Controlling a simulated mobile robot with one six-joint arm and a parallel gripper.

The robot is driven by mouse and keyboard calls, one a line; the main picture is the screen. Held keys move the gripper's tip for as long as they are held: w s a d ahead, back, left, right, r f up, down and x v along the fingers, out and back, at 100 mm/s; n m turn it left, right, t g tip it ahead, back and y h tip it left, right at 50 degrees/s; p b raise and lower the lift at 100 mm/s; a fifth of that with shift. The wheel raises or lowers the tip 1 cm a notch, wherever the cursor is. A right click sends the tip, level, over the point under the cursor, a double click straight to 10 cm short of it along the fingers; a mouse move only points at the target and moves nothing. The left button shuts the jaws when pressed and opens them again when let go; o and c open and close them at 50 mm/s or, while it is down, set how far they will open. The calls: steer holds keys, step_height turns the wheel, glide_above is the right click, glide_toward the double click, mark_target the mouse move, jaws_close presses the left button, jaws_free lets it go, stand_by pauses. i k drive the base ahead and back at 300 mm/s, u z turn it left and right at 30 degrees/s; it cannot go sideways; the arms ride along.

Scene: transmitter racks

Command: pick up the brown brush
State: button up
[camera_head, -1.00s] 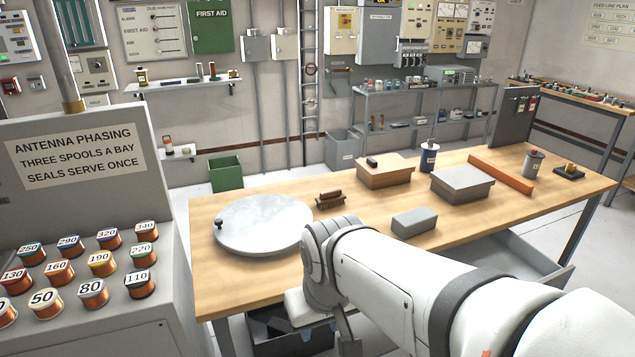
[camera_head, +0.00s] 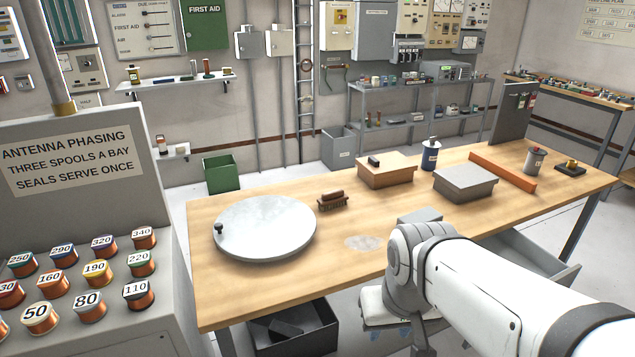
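The brown brush (camera_head: 332,200) lies on the wooden table, just right of a round grey plate (camera_head: 264,227). Its handle is on top and its bristles face down. It is in plain view and nothing touches it. My white arm comes in from the lower right and bends down in front of the table. My gripper (camera_head: 389,334) seems to hang low by the table's front edge, well apart from the brush, to its lower right. Its fingers are too small and partly covered to tell open from shut.
A grey block (camera_head: 420,215) is mostly hidden behind my arm. A pale patch (camera_head: 363,242) marks the tabletop. A dark open bin (camera_head: 325,335) is below.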

mark_target(331, 200)
steer(key=u, duration=0.05)
steer(key=i, duration=1)
steer(key=z, duration=0.05)
